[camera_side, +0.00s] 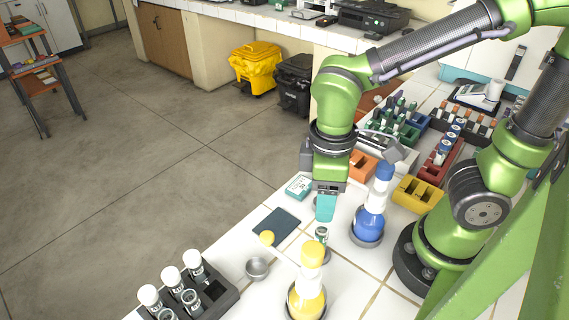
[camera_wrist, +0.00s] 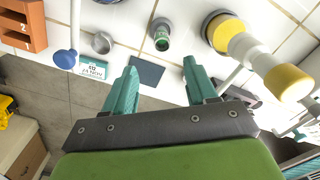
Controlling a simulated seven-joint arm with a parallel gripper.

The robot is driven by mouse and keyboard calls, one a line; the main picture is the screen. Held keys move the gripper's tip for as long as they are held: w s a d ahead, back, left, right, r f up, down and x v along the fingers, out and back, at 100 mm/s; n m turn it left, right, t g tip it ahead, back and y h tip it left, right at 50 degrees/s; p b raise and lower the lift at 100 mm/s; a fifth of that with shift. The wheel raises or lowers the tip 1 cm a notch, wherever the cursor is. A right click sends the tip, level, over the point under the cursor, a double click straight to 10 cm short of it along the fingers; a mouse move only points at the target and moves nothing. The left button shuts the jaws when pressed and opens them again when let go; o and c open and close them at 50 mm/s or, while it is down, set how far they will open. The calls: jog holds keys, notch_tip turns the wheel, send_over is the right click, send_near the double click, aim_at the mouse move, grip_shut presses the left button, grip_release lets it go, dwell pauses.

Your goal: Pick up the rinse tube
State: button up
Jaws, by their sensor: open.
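A small clear tube with a green band (camera_side: 321,234) stands on the white tiled bench below my gripper. It also shows upright in the wrist view (camera_wrist: 162,38), ahead of the fingertips and between them sideways. I take it for the rinse tube, though no readable label confirms this. My gripper (camera_side: 325,208) points down over the bench with its teal fingers apart and empty. In the wrist view the gripper (camera_wrist: 160,70) frames a dark mat. The fingers do not appear to touch the tube.
A blue bottle (camera_side: 369,222) stands close right of the tube, and a yellow bottle (camera_side: 309,295) stands nearer the camera. A dark mat (camera_side: 276,225), teal-white box (camera_side: 298,187) and metal cup (camera_side: 257,268) lie left. A dark rack (camera_side: 222,297) holds white-capped tubes.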

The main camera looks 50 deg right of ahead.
aim_at(320, 238)
notch_tip(320, 238, down, 7)
jog(key=shift+r, duration=0.1)
jog(key=shift+s+a+f, duration=0.1)
jog(key=shift+s+f, duration=0.05)
jog(key=shift+f, duration=2.6)
jog(key=shift+c, duration=0.2)
grip_shut()
